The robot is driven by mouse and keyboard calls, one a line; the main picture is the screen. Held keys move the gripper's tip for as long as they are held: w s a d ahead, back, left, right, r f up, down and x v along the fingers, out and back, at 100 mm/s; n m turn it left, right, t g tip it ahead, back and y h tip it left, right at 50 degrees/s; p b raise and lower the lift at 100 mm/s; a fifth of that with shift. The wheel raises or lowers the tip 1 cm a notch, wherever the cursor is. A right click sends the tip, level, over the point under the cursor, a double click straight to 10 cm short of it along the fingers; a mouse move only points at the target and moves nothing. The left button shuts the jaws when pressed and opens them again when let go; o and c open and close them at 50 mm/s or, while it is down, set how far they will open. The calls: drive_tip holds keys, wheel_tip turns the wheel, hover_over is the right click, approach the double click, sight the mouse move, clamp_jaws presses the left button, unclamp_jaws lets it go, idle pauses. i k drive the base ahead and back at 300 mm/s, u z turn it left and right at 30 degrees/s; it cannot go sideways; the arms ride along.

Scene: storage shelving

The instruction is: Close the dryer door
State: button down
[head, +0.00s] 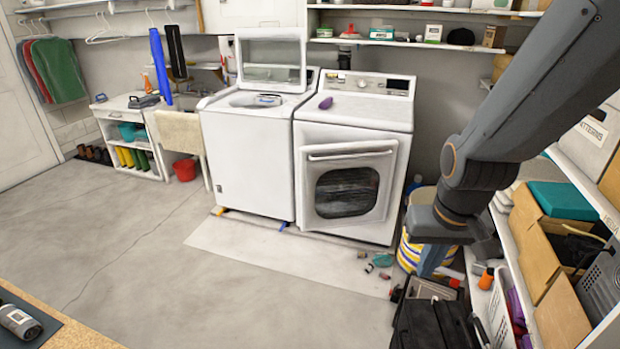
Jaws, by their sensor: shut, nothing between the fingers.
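The dryer (355,110) is the right-hand white machine at the back wall. Its front door (346,190) has a dark window and a horizontal handle near the top. The door lies close to the dryer's front; I cannot tell whether a small gap is left. My gripper (432,264) hangs at the lower right, at the end of my arm, pointing down. It is shut and empty, to the right of the door and apart from it in the picture. My arm hides part of the wall and shelving at the right.
A washer (248,160) with its lid raised stands left of the dryer. A striped basket (408,250) and a black bin (428,325) are near my gripper. Small items (378,266) lie before the dryer. Shelving (572,180) lines the right. The floor at centre left is clear.

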sight(346, 184)
drive_tip(key=k, duration=0.85)
drive_tip(key=u, duration=0.9)
drive_tip(key=i, duration=1.9)
drive_tip(key=z, duration=0.8)
